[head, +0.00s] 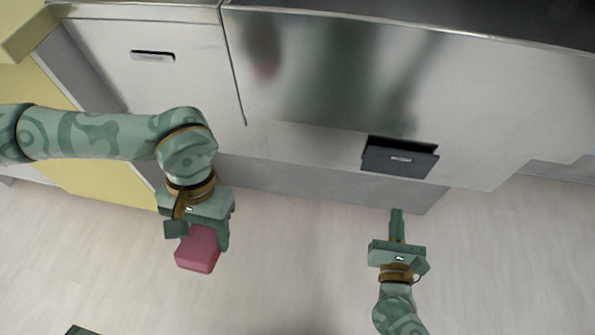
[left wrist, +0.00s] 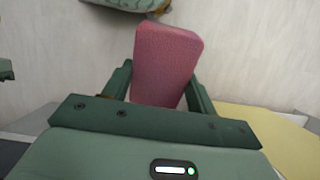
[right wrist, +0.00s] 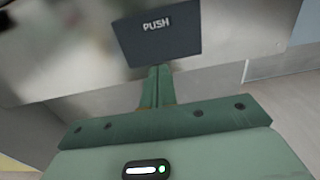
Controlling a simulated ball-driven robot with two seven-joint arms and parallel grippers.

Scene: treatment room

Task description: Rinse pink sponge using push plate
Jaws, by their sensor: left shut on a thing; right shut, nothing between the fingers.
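The pink sponge (head: 198,249) is a small block held in my left gripper (head: 198,230), in front of the metal cabinet. It also shows between the fingers in the left wrist view (left wrist: 165,62). The dark push plate (head: 399,158) sticks out low on the steel front panel, and its "PUSH" lettering reads clearly in the right wrist view (right wrist: 157,33). My right gripper (head: 397,213) is shut and empty, just in front of and below the plate in the head view. A gap shows between its fingertips and the plate in the head view.
The steel front panel (head: 300,75) runs across the top, with a dark basin edge above it. A drawer with a handle slot (head: 152,56) is at the upper left, beside a yellow cabinet side (head: 95,190). The pale floor (head: 295,260) between my grippers is clear.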

